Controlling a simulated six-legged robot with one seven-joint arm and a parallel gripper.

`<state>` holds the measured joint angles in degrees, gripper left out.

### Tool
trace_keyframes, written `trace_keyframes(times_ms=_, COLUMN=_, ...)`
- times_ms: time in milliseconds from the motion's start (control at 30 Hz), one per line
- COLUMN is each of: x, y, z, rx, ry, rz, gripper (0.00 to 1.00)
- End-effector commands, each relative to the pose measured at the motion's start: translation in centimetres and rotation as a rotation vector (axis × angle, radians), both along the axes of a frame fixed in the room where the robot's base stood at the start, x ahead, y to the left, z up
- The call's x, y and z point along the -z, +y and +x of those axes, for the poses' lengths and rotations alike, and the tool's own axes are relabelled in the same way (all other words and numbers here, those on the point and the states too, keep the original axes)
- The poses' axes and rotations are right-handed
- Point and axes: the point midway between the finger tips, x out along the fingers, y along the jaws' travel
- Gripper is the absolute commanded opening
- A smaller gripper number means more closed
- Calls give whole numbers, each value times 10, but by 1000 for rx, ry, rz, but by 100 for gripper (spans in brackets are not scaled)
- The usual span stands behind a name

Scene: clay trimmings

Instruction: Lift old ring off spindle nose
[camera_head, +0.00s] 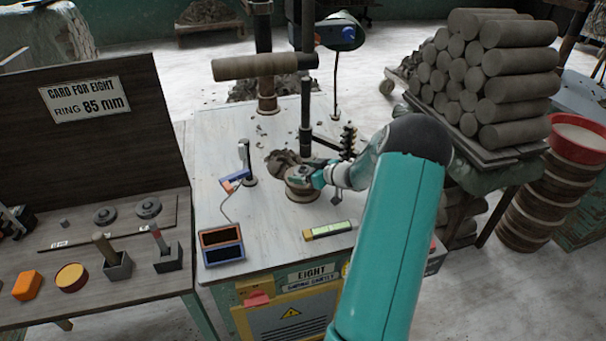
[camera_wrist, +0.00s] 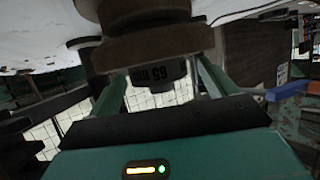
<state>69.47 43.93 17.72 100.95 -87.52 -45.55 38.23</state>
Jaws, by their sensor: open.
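The old ring (camera_wrist: 160,72) is a small dark collar marked 65 mm, its lettering upside down in the wrist view. It sits against the wider brown round body of the spindle nose (camera_wrist: 152,48). In the head view the spindle nose (camera_head: 303,193) stands on the pale machine top, partly covered by my gripper. My gripper (camera_head: 306,177) reaches in from the right at the height of its top. In the wrist view the fingers of my gripper (camera_wrist: 160,80) are open, one on each side of the ring, with gaps showing. The fingertips are partly hidden by the brown body.
Clay trimmings (camera_head: 283,160) lie just behind the spindle nose. A dark vertical post (camera_head: 306,110) rises behind it, and a small jointed stand (camera_head: 246,165) is on its left. A card reading RING 85 mm (camera_head: 86,98) hangs over the left bench. Stacked clay logs (camera_head: 490,75) fill the right.

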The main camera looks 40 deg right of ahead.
Motion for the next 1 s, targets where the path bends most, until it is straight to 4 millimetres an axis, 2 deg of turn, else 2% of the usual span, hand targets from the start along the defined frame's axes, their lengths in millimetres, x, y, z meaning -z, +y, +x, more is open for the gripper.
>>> trace_keyframes(times_ms=200, x=1, y=0, z=1, rx=1, ry=0, rz=0, gripper=83)
trace_keyframes(times_ms=267, x=1, y=0, z=1, rx=1, ry=1, rz=0, gripper=74)
trace_keyframes(times_ms=500, x=1, y=0, z=1, rx=1, ry=1, rz=0, gripper=26)
trace_keyframes(times_ms=533, x=1, y=0, z=1, rx=1, ry=1, rz=0, gripper=22)
trace_keyframes(times_ms=833, x=-2, y=0, z=1, rx=0, ry=-1, rz=-2, gripper=22)
trace_keyframes(times_ms=1000, x=-14, y=-1, z=1, rx=-1, ry=0, rz=-4, gripper=22)
